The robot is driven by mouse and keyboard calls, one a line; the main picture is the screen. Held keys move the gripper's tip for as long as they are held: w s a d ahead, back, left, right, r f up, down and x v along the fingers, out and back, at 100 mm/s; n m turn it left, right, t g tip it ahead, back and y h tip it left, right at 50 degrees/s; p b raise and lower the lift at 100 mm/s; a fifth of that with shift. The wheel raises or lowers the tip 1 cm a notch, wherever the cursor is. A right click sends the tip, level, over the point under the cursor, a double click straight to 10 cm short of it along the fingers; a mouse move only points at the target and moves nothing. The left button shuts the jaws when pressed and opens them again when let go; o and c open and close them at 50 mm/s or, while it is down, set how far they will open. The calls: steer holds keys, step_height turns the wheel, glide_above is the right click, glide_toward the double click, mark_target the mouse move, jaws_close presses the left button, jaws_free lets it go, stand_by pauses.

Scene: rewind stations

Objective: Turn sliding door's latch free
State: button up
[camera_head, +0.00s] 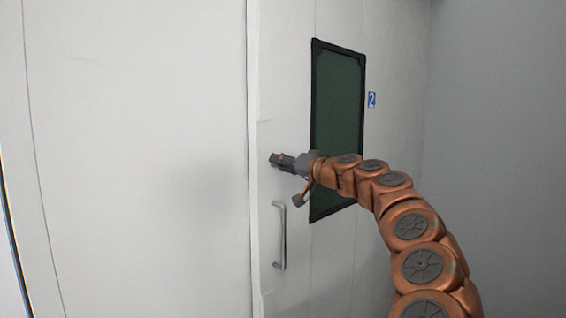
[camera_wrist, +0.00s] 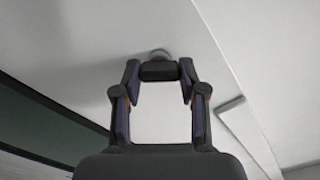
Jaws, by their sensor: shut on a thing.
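The sliding door (camera_head: 290,110) is a pale panel with a dark green window (camera_head: 338,125) and a metal pull handle (camera_head: 280,235). My gripper (camera_head: 281,160) is at the door's left part, above the handle and left of the window. In the wrist view my gripper (camera_wrist: 160,74) has its fingertips on both ends of the latch (camera_wrist: 160,71), a short dark bar. A small round grey mount (camera_wrist: 159,55) shows behind the bar, against the door. In the head view the gripper mostly covers the latch, and I cannot tell its turn angle there.
A plain white wall panel (camera_head: 140,150) lies left of the door, beyond a vertical seam. A blue sign with a 2 (camera_head: 371,100) is right of the window. A grey wall (camera_head: 500,90) stands at the right. In the wrist view the pull handle (camera_wrist: 245,132) is at the right.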

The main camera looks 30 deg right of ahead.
steer(key=shift+f+m+p, duration=0.1)
steer(key=shift+m+p, duration=2.9)
steer(key=shift+m, duration=2.2)
steer(key=shift+f, duration=0.1)
steer(key=o, duration=1.1)
steer(key=shift+o, duration=0.2)
steer(key=shift+d, duration=0.1)
steer(key=v, duration=1.2)
